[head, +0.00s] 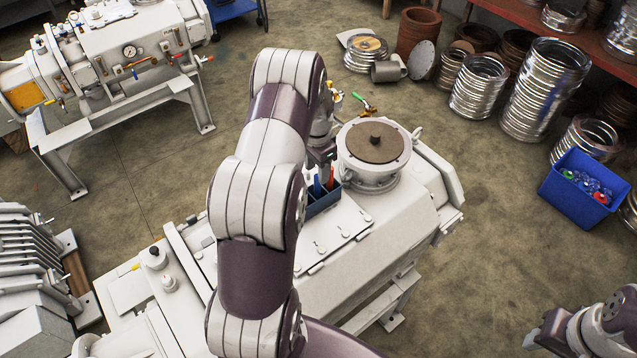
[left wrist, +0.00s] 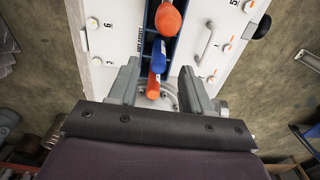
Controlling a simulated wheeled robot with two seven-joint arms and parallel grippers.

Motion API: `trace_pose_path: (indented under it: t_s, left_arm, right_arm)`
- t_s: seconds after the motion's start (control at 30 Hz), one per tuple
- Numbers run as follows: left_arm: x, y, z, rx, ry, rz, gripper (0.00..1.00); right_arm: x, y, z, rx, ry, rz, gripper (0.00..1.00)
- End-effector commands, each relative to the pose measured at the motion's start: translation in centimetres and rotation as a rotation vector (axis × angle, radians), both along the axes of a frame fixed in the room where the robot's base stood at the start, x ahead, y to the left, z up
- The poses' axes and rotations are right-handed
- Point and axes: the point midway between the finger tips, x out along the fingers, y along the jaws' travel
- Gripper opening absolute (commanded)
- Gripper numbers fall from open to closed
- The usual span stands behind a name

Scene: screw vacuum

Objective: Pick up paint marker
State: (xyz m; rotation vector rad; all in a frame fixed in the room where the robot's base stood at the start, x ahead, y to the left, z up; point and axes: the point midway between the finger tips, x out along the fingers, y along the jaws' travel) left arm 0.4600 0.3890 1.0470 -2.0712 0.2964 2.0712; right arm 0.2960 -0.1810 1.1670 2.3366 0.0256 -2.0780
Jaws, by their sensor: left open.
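A dark blue holder (head: 322,203) stands on the white machine with upright pen-like items in it, one with a blue top (head: 317,184). In the left wrist view it holds an orange-topped item (left wrist: 168,18), a blue-topped item (left wrist: 158,54) and an orange-red item (left wrist: 153,86). I cannot tell which is the paint marker. My left gripper (left wrist: 158,72) is open; the blue-topped and orange-red items show between its fingers, with no visible grip. In the head view my left arm mostly hides this gripper. My right gripper (head: 541,338) is partly visible at the lower right, its jaws unclear.
A round flanged port (head: 375,145) with a brown cover rises just right of the holder. A handle (left wrist: 206,42) sits on the white surface beside the holder. Metal bellows (head: 545,90) and a blue bin (head: 580,205) stand on the floor at right.

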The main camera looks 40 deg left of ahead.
Motion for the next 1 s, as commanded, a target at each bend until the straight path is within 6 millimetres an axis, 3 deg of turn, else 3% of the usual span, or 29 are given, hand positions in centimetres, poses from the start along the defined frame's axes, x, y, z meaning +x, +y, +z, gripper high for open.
trace_pose_path:
  t_s: [0.13,0.3,0.5,0.63,0.67,1.0]
  left_arm:
    - [-0.2,-0.1,-2.2,-0.003,0.007,0.0,0.49]
    - [0.0,-0.1,-4.6,-0.001,0.001,0.0,0.49]
    - [0.0,0.0,-4.8,0.0,0.0,0.0,0.49]
    - [0.0,-0.1,-4.8,0.0,0.0,0.0,0.07]
    - [0.0,-0.1,-4.8,0.0,0.0,0.0,0.0]
    - [0.1,0.0,-4.4,0.001,-0.001,0.0,0.0]
  right_arm:
    - [0.0,0.0,2.7,0.0,-0.001,0.0,0.43]
    - [0.0,0.0,2.9,0.0,-0.001,0.0,0.43]
    - [0.0,0.0,2.7,0.0,0.0,0.0,0.43]
    - [0.0,0.0,2.7,0.0,0.0,0.0,0.43]
    - [0.0,0.0,2.7,0.0,0.0,0.0,0.43]
    - [0.0,0.0,2.3,0.0,-0.001,0.0,0.43]
